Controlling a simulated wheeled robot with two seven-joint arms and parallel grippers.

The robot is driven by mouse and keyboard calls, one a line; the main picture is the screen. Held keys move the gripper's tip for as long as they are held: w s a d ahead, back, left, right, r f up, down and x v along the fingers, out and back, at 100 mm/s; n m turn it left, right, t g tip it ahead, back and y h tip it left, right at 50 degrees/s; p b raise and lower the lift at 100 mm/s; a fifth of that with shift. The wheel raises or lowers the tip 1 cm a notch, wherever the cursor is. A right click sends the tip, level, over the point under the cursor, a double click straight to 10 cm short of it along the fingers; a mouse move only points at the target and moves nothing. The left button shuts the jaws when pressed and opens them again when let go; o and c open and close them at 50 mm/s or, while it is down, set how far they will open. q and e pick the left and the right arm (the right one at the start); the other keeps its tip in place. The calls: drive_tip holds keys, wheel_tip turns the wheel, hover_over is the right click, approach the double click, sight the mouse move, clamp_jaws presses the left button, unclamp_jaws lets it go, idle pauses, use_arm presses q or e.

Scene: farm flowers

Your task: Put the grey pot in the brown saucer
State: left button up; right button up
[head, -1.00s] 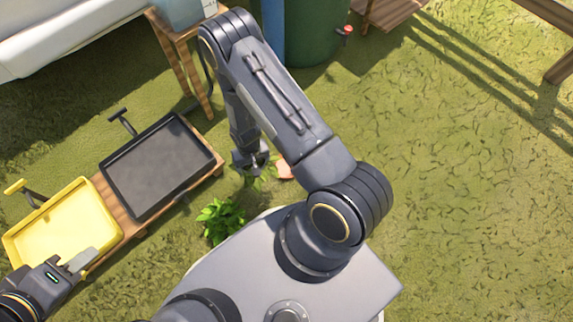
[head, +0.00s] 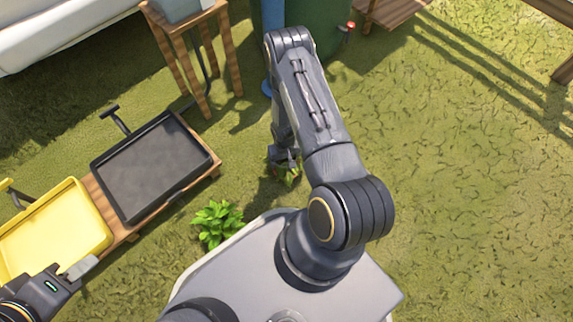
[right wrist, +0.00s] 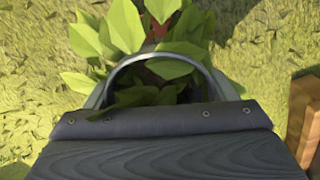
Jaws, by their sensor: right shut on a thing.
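In the head view my right gripper (head: 284,156) hangs low over the grass, with green leaves (head: 291,177) just below it. In the right wrist view a grey curved rim, which looks like the grey pot (right wrist: 204,68), stands against the dark gripper body, with broad green leaves (right wrist: 125,28) around and inside it. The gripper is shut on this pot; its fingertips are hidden. A small red patch shows among the leaves; I cannot tell what it is. I cannot make out the brown saucer. My left gripper (head: 75,268) is at the lower left beside the yellow tray; its jaws are unclear.
A black tray (head: 150,165) and a yellow tray (head: 50,235) rest on a low wooden bench at left. A leafy green plant (head: 217,222) stands close to my base. A wooden stand (head: 187,55) and a green barrel (head: 330,40) are behind. Grass at right is clear.

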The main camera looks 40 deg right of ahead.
sight(286, 162)
drive_tip(key=shift+w+d+f+b, duration=0.1)
drive_tip(key=shift+d+f+b, duration=0.25)
drive_tip(key=shift+f, duration=0.2)
wheel_tip(286, 162, down, 3)
drive_tip(key=shift+d+f+b, duration=0.1)
drive_tip(key=shift+d+b, duration=0.05)
drive_tip(key=shift+b, duration=0.55)
drive_tip(key=o, duration=1.2)
drive_tip(key=shift+c, duration=0.2)
